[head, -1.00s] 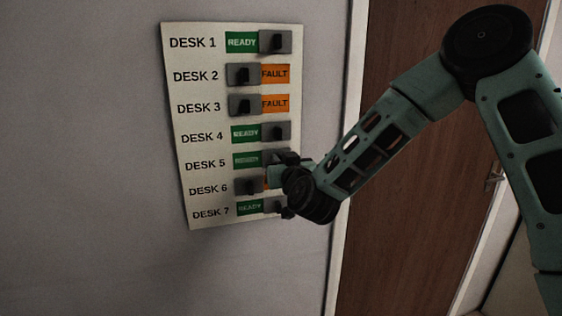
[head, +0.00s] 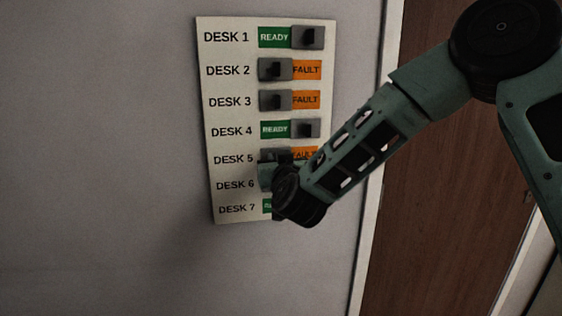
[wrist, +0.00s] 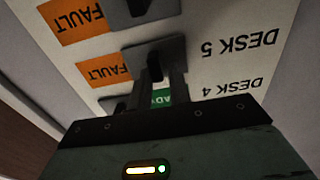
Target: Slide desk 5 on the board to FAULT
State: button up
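The board (head: 228,85) hangs on the wall with labelled slider rows. In the desk 5 row, the grey slider (wrist: 168,51) sits at the left end beside its label, and the orange FAULT panel (head: 306,154) shows to its right, partly hidden by my arm. The wrist view sees the board upside down, with the desk 5 FAULT panel (wrist: 103,70) uncovered. My gripper (wrist: 165,80) is at the desk 5 knob (wrist: 154,66), its fingers close to it. I cannot tell whether they are shut on the knob or only around it.
Desk 4 (head: 275,130) and desk 1 (head: 274,37) show READY. Desk 2 (head: 307,70) and desk 3 (head: 306,100) show FAULT. My arm hides most of the desk 6 and 7 sliders. A wooden door (head: 440,200) stands to the right.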

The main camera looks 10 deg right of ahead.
jog(key=shift+o, duration=0.9)
jog(key=shift+a, duration=0.15)
jog(key=s+b, duration=0.4)
jog(key=s, duration=1.3)
jog(key=shift+s, duration=0.2)
